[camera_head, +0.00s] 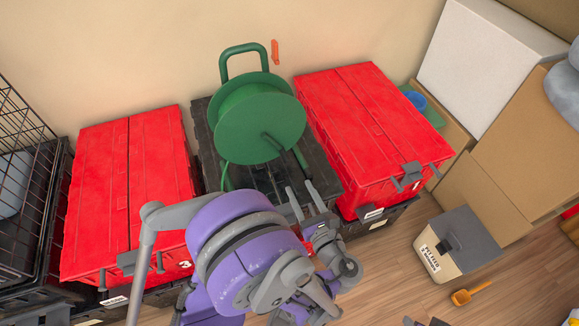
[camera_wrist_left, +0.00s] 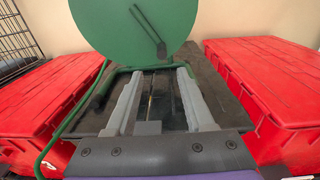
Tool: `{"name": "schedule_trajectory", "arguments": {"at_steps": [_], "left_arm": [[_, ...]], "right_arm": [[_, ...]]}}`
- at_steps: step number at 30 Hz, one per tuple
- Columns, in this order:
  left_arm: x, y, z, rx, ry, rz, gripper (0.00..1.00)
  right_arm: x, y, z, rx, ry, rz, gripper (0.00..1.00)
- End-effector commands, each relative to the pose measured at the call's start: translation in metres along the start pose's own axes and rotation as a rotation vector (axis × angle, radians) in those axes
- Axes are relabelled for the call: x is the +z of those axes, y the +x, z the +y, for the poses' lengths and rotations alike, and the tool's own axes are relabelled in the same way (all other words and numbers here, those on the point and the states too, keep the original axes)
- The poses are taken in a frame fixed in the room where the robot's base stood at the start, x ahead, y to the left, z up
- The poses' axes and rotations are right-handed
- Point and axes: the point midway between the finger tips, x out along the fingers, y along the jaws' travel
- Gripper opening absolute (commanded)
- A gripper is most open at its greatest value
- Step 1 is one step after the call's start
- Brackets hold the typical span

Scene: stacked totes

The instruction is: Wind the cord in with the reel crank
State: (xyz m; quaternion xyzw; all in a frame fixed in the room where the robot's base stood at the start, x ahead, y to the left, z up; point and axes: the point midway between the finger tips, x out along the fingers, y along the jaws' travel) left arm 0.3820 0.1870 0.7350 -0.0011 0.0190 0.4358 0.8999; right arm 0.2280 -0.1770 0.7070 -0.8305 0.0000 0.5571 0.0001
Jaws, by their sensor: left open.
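A green cord reel (camera_head: 260,120) stands on a dark tote between two red totes, its round face toward me. Its crank (camera_head: 272,142) sticks out from the lower part of the face and also shows in the wrist view (camera_wrist_left: 148,28). A thin green cord (camera_head: 223,178) hangs at the reel's left and curves down in the wrist view (camera_wrist_left: 70,122). My left gripper (camera_head: 303,197) is open and empty, below and in front of the reel. Its fingers (camera_wrist_left: 160,78) point toward the reel's base, apart from the crank. My right gripper does not show.
Red totes stand left (camera_head: 105,190) and right (camera_head: 352,115) of the reel. A wire crate (camera_head: 25,130) is at far left. Cardboard boxes (camera_head: 520,140) fill the right. A feed bin (camera_head: 455,245) and orange scoop (camera_head: 468,294) are on the floor. An orange item (camera_head: 275,52) is on the wall.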

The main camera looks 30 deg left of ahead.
Motion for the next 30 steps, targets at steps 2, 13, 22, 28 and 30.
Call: {"name": "schedule_trajectory", "arguments": {"at_steps": [2,13,22,28,30], "left_arm": [[-0.002,-0.002,-0.003,-0.005,0.029,-0.028,0.53],[0.002,0.052,-0.002,0.000,0.039,-0.038,0.53],[0.004,0.097,-0.004,-0.003,0.037,-0.036,0.53],[0.004,0.105,-0.004,-0.006,0.036,-0.036,0.53],[0.004,0.105,-0.004,-0.006,0.036,-0.035,0.53]], "right_arm": [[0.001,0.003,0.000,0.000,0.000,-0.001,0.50],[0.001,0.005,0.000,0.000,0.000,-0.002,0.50],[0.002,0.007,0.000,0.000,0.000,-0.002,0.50],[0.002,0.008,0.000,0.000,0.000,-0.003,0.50],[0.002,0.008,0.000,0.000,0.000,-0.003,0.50]]}}
